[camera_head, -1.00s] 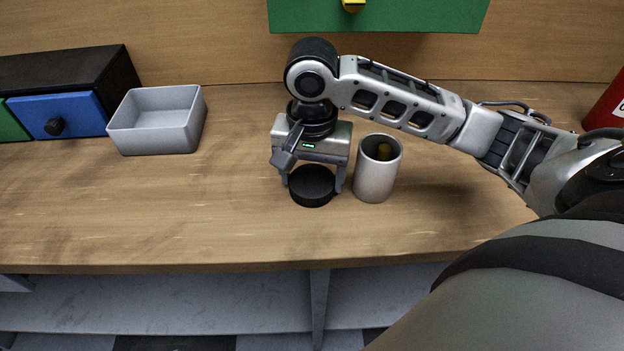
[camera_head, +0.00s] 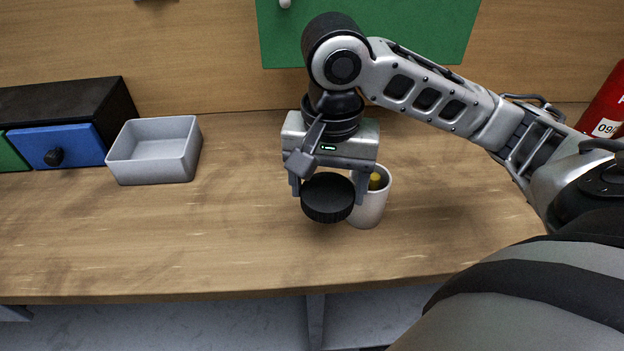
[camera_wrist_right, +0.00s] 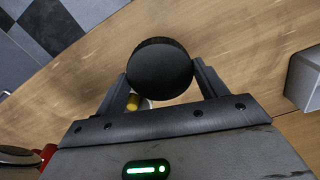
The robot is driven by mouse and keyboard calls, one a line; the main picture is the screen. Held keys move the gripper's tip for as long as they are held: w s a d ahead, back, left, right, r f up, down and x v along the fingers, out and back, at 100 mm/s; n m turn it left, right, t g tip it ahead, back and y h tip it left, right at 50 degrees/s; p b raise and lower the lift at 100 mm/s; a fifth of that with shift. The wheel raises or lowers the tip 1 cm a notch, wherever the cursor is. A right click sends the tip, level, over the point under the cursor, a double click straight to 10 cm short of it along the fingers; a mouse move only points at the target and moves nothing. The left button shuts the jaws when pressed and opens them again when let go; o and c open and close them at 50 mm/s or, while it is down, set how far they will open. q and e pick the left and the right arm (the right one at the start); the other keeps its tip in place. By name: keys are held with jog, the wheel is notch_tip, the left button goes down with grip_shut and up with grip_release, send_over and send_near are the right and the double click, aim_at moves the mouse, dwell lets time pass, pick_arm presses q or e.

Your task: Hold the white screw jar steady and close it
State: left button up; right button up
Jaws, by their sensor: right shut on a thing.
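The white screw jar (camera_head: 368,209) stands upright and open on the table, with something yellow (camera_head: 375,181) showing inside it. My right gripper (camera_head: 328,192) is shut on the black round lid (camera_head: 328,197) and holds it above the table. The lid is in front of and to the left of the jar's mouth in the head view and hides part of the jar. In the right wrist view the lid (camera_wrist_right: 160,70) sits between the two fingers, and the yellow thing (camera_wrist_right: 133,102) shows just past it. My left gripper is in neither view.
A grey open bin (camera_head: 155,152) stands at the left, beside a black cabinet with a blue drawer (camera_head: 60,146). A green panel (camera_head: 420,30) is on the back wall. A red object (camera_head: 606,105) is at the far right. The table's front left is clear.

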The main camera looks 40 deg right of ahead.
pick_arm(q)
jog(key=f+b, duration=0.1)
jog(key=b, duration=0.2)
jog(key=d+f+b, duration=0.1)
jog(key=b, duration=0.2)
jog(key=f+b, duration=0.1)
jog(key=b, duration=0.2)
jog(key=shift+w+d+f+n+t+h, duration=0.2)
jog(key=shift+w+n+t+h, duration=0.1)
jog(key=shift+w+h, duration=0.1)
pick_arm(e)
jog(key=s+r, duration=0.3)
jog(key=s, duration=0.5)
jog(key=shift+s+d+r, duration=0.2)
jog(key=shift+s+r, duration=0.1)
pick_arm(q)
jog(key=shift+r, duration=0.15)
